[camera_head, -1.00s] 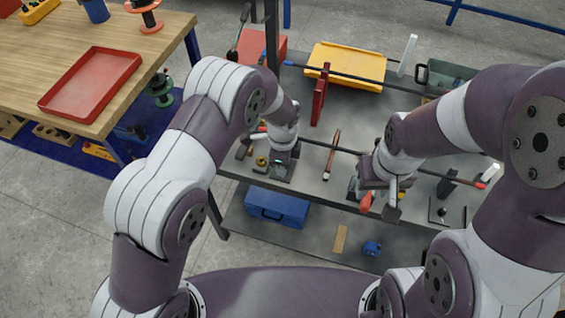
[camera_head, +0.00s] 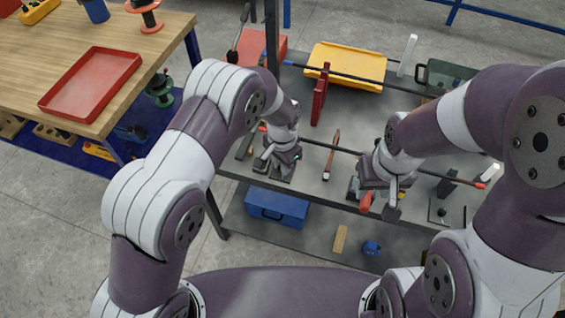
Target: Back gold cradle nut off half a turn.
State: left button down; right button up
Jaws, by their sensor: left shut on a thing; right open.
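My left gripper (camera_head: 280,170) points down at the left front of the grey bench, at the left end of a dark rod (camera_head: 335,148). It is shut on a small part hidden beneath it, apparently the gold cradle nut. No gold shows in the head view now. My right gripper (camera_head: 380,203) is open, low over the bench's front edge near the rod's middle. A red piece (camera_head: 366,202) shows beside its fingers; I cannot tell whether they touch. The rod has red tips, and its right end (camera_head: 480,186) is clear of my grippers.
A red upright plate (camera_head: 319,95), a wooden-handled tool (camera_head: 332,152) and a yellow tray (camera_head: 346,66) are on the bench. Another dark rod (camera_head: 345,75) crosses behind. A blue box (camera_head: 277,207) sits on the lower shelf. A wooden table (camera_head: 150,45) stands left.

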pick_arm(q)
jog(key=n, duration=0.4)
jog(key=shift+n, duration=0.3)
jog(key=n, duration=0.4)
jog(key=shift+n, duration=0.3)
jog(key=n, duration=0.4)
jog(key=shift+n, duration=2.1)
jog(key=c, duration=1)
grip_release()
jog(key=shift+c, duration=0.2)
